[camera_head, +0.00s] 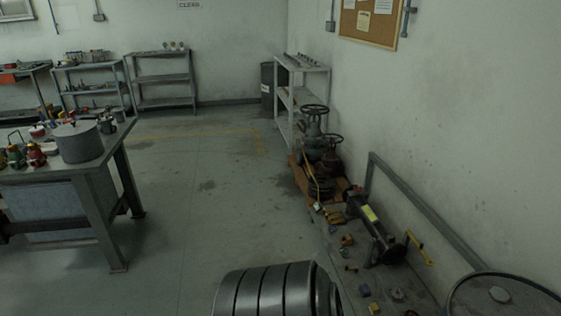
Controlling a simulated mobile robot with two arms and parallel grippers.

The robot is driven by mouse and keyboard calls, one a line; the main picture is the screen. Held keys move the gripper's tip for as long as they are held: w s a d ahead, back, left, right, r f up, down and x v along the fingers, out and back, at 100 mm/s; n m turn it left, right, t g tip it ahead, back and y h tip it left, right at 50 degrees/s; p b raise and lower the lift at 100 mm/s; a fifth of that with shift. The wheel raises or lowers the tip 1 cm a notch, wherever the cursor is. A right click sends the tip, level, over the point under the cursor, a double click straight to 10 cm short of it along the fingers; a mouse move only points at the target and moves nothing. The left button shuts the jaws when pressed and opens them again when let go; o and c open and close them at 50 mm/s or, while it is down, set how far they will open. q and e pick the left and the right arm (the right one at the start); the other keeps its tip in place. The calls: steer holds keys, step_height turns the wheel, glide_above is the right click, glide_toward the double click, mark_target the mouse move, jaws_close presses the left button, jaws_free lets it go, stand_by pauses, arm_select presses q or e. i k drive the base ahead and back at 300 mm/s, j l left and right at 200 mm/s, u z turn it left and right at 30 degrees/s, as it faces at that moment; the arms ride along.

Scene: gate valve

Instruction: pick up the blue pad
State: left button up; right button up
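I cannot clearly make out a blue pad in this view. Several small yellow, orange and dark pieces lie on the low grey bench (335,246) along the right wall, too small to tell apart. A dark valve part with a yellow label (370,214) lies on the same bench. Neither of my grippers is in view.
Gate valves with handwheels (318,150) stand behind the bench by the right wall. A drum (505,298) is at the lower right. A worktable (85,165) with a grey pot (78,143) stands at left. The floor (195,210) between is clear.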

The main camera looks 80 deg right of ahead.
mark_target(363, 289)
steer(key=z, duration=3.95)
